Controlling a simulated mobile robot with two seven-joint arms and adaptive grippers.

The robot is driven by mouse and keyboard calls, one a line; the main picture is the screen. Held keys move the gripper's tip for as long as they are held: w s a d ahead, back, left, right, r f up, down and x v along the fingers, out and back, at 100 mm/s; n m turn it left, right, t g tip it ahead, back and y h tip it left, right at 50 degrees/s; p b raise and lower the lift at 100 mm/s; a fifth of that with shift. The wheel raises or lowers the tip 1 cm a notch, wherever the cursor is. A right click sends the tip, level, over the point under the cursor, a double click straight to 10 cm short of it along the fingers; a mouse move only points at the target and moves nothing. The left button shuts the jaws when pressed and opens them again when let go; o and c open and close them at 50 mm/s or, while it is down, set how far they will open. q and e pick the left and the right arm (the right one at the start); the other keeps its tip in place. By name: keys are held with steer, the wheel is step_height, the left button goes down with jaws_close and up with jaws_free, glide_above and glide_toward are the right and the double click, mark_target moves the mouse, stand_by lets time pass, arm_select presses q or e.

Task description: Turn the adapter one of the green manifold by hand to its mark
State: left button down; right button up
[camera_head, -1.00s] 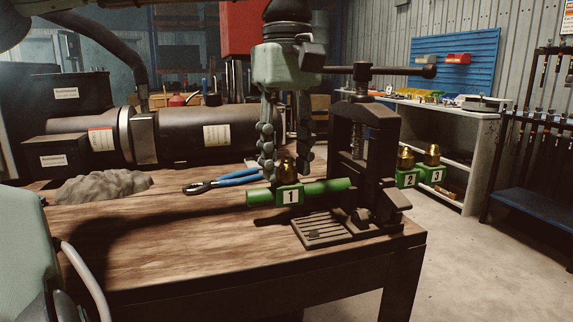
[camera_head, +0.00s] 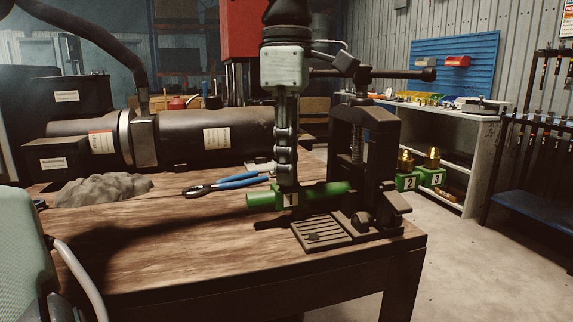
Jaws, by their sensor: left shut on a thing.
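The green manifold (camera_head: 262,201) runs through the black vise (camera_head: 378,140), with its label 1 end to the left and labels 2 and 3 to the right. My left gripper (camera_head: 287,183) points straight down above label 1, seen edge-on, so one finger covers the other. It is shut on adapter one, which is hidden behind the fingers. Brass adapter two (camera_head: 405,160) and brass adapter three (camera_head: 432,157) stand upright on the right part. No mark on adapter one can be made out. My right gripper is not in view.
The wooden workbench (camera_head: 170,245) is clear in front. Blue-handled pliers (camera_head: 235,181) and a grey rag (camera_head: 105,188) lie left of the manifold. The vise's long handle (camera_head: 400,74) reaches over to the right.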

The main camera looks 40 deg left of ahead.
arm_select(q)
steer(key=n, duration=2.6)
steer(key=c, duration=1.5)
jaws_free()
steer(key=shift+o, duration=0.2)
steer(key=shift+r, duration=0.15)
step_height(320, 180, up, 5)
steer(key=p, duration=0.3)
steer(key=shift+p, duration=0.4)
